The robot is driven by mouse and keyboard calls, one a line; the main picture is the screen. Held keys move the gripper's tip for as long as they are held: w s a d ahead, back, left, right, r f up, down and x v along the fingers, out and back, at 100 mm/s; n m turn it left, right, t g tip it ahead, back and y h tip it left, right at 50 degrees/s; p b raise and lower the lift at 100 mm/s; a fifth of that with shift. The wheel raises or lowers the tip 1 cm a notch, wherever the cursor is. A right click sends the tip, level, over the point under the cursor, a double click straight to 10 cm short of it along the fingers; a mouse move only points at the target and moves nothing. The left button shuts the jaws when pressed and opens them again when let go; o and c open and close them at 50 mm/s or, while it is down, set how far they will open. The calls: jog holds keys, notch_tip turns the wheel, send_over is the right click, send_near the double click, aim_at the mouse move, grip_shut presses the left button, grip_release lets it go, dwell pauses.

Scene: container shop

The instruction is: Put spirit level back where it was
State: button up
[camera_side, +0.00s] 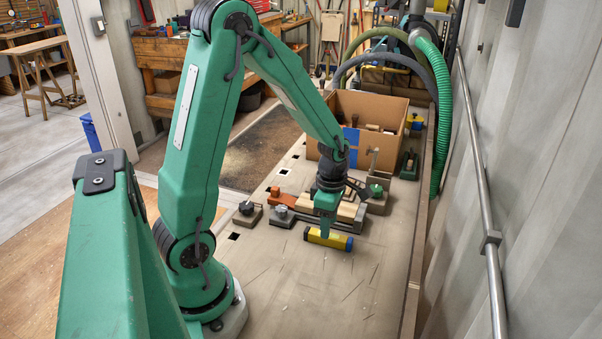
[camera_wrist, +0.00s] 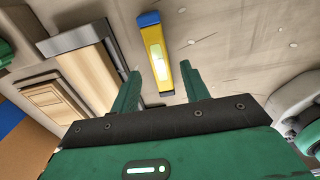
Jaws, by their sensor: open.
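The spirit level is a short yellow bar with a blue end and a dark end. It (camera_side: 328,239) lies on the bench in the side view, in front of the clamped wood. In the wrist view the spirit level (camera_wrist: 155,55) shows a pale window along its face, with its dark end between my fingertips in the picture. My gripper (camera_side: 325,232) points down at the spirit level, close to its middle. In the wrist view my gripper (camera_wrist: 162,80) has its two green fingers apart, one on each side of the level.
A pale wood block (camera_side: 318,205) sits in a grey clamp behind the level; it also shows in the wrist view (camera_wrist: 85,72). A cardboard box (camera_side: 372,108) with tools stands farther back. A black knob block (camera_side: 247,213) is left. The front bench is clear.

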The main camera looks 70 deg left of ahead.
notch_tip(320, 180, up, 9)
jog(key=shift+r, duration=0.15)
dwell(0.4)
dwell(0.5)
jog(key=s+d+r+m+t, duration=0.2)
jog(key=s+d+r+m, duration=0.2)
jog(key=m, duration=0.9)
jog(key=s+d+r+m+t, duration=0.3)
jog(key=s+r+m, duration=0.3)
jog(key=m, duration=0.8)
jog(key=shift+s+d+r+t, duration=0.15)
jog(key=shift+d+r+t, duration=0.2)
jog(key=shift+d, duration=0.55)
